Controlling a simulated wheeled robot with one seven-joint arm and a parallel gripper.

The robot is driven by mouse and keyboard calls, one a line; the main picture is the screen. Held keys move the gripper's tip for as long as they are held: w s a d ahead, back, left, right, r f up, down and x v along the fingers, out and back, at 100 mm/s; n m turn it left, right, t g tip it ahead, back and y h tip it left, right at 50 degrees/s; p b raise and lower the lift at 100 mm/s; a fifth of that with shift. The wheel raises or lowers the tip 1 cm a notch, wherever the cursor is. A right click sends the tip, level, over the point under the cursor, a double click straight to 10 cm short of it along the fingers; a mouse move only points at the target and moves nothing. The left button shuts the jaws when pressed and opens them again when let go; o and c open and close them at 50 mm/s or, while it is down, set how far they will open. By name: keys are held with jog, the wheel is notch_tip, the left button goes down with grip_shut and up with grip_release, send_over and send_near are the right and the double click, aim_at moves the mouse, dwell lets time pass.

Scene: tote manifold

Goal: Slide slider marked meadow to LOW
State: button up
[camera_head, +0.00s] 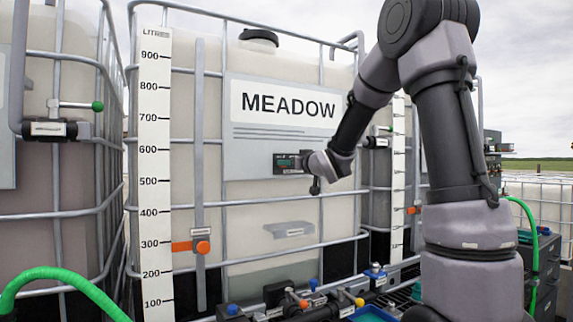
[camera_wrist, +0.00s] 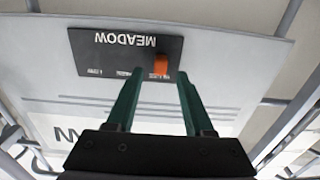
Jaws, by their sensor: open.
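The slider marked meadow is a dark panel on a pale grey plate, with MEADOW upside down in the wrist view (camera_wrist: 88,50). Its orange knob (camera_wrist: 160,66) sits in the picture's right half of the panel. Small white labels run along the panel's lower edge, too small to read. My gripper (camera_wrist: 160,76) is open, its two green fingers pointing at the panel, with the knob showing between their tips. I cannot tell how much gap is left in depth. In the head view the dark panel (camera_head: 291,170) is partly hidden by my gripper.
The plate carries a large MEADOW sign (camera_head: 290,104) on a pale caged tank. A white litre scale (camera_head: 155,200) and an orange marker (camera_head: 202,247) stand to the left. Pipes and valves (camera_head: 310,305) run along the bottom. A green hose (camera_head: 65,280) lies at lower left.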

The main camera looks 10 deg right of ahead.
jog(key=shift+x, duration=1.1)
grip_shut()
dwell(0.7)
